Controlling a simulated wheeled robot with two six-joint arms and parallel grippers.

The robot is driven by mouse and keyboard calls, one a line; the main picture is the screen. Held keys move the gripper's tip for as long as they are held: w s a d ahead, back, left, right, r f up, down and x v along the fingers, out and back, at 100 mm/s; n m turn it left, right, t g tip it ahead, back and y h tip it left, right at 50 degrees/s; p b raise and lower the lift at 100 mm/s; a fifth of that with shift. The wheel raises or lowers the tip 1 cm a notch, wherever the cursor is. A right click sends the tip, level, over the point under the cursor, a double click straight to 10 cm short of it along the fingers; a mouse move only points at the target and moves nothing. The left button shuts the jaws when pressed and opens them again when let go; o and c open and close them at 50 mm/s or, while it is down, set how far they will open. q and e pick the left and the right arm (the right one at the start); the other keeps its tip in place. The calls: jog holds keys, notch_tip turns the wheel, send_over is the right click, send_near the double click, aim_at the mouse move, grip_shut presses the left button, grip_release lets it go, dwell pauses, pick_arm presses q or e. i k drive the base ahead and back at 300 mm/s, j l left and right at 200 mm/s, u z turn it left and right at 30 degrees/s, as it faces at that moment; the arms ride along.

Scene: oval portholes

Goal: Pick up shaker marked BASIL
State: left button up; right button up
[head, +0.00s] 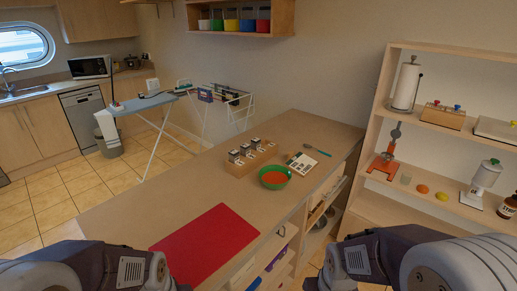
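Several small shakers with dark tops (245,150) stand in a row in a wooden rack (240,170) on the counter. White labels show at the rack and shakers, but the lettering is too small to read, so I cannot tell which shaker is marked BASIL. My two arms come in at the bottom left and bottom right, well in front of the rack. Their visible parts are arm links; no fingertips of either gripper show.
On the wooden counter (130,210), a green bowl (274,184) with orange contents stands beside the rack, near a printed card (301,164) and a spoon (318,149). A red mat (207,243) lies nearer me. An open shelf (440,137) stands right. The counter's left part is clear.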

aim_at(244, 148)
jog(key=i+l+u, duration=0.2)
jog(key=l, duration=0.15)
jog(key=i+l+u, duration=0.15)
jog(key=l, duration=0.15)
jog(key=i+l+u, duration=0.2)
jog(key=l, duration=0.2)
jog(key=l+u, duration=0.15)
jog(key=l, duration=0.2)
